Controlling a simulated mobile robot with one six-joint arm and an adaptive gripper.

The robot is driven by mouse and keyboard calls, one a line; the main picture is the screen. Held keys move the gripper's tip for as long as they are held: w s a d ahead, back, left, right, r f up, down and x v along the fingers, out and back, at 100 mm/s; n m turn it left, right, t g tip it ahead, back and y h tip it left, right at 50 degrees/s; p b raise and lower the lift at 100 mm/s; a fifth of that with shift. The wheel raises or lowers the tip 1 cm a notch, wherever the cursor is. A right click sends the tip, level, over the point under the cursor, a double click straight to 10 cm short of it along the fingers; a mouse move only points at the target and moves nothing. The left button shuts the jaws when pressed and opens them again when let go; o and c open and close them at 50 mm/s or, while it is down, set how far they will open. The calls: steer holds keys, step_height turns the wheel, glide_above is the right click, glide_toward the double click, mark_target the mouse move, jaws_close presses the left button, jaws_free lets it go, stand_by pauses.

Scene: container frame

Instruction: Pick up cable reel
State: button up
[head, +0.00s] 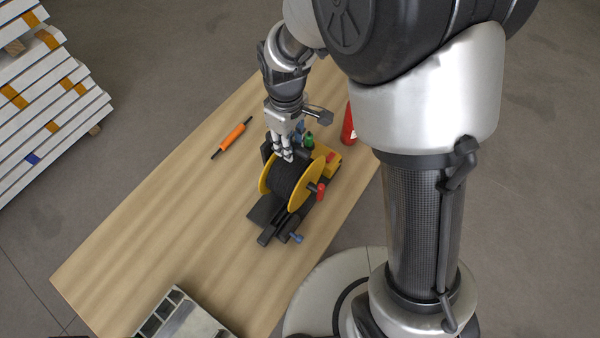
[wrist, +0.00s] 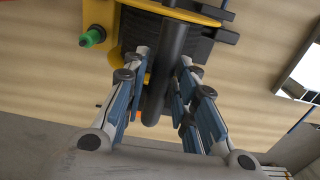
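The cable reel (head: 291,184) has yellow flanges, a black wound drum and a black frame with a red knob, and it stands on the wooden table. My gripper (head: 284,156) is just over the upper left side of the reel in the head view. In the wrist view, the fingers of my gripper (wrist: 163,68) are spread apart on either side of a black bar (wrist: 172,50) of the reel. A yellow flange (wrist: 190,12) shows beyond them. I cannot tell whether either finger touches the bar.
An orange-handled tool (head: 232,137) lies left of the reel on the wooden table (head: 160,235). A red object (head: 348,125) stands behind the reel, near my arm. A grey compartment case (head: 185,318) is at the front edge. Stacked white boards (head: 40,110) stand at the left. The table's left middle is clear.

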jaws_close()
stand_by(0.7)
steer(key=shift+w+r, duration=0.1)
steer(key=shift+r, duration=0.05)
